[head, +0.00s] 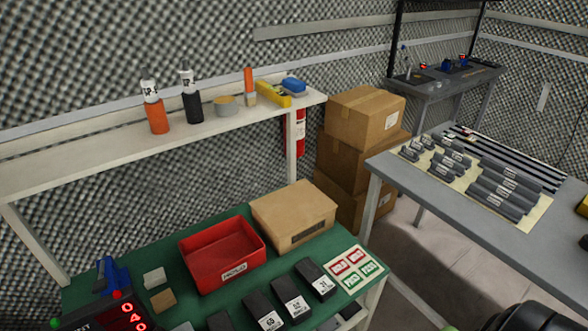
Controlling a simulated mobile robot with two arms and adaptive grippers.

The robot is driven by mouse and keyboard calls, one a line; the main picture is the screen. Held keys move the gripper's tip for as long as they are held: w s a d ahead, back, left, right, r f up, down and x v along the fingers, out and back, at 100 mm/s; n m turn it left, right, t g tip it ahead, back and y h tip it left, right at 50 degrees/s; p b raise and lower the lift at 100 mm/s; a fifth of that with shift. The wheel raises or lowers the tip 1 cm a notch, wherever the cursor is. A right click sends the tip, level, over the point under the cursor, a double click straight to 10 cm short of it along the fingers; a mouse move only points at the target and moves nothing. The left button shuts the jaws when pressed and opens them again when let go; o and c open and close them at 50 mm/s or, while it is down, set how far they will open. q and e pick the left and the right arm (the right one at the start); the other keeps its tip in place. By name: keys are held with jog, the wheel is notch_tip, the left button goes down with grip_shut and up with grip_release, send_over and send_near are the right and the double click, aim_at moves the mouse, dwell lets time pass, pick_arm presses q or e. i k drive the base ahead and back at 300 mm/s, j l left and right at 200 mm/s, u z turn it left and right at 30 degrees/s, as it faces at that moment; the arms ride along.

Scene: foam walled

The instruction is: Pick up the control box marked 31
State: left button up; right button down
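Several black control boxes with white labels lie in a row on the green top of the workbench. One box (314,276) is at the right of the row, beside a card with red and green squares. A second box (289,296) is left of it, and a third (262,308) is further left at the bottom edge. The label digits are too small to read surely, so I cannot tell for certain which one is marked 31.
A red tray (186,262) and a cardboard box (293,206) stand behind the control boxes. A display unit with red digits (124,316) is at left. A shelf (75,165) holds bottles and tape above the bench. A grey table (400,176) with grey parts stands at right.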

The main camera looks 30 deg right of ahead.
aim_at(320, 284)
jog(key=z, duration=1.15)
